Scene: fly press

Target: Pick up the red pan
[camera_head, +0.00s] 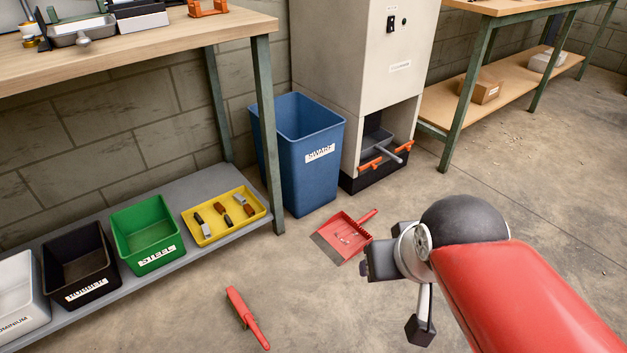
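The red pan (340,239) is a dustpan lying on the concrete floor in the middle of the head view, in front of the pale cabinet. Its handle points to the upper right, and a few small light bits lie in it. My gripper (397,298) is at the lower right of the pan in the picture, with its dark fingertips wide apart and nothing seen between them. It appears to be above the floor and apart from the pan. My wrist hides part of the gripper.
A red brush (246,318) lies on the floor at the front. A blue bin (297,155) stands behind the pan, beside the cabinet (362,60). A workbench (130,48) with a low shelf (195,187) of trays is at left. Floor at right is clear.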

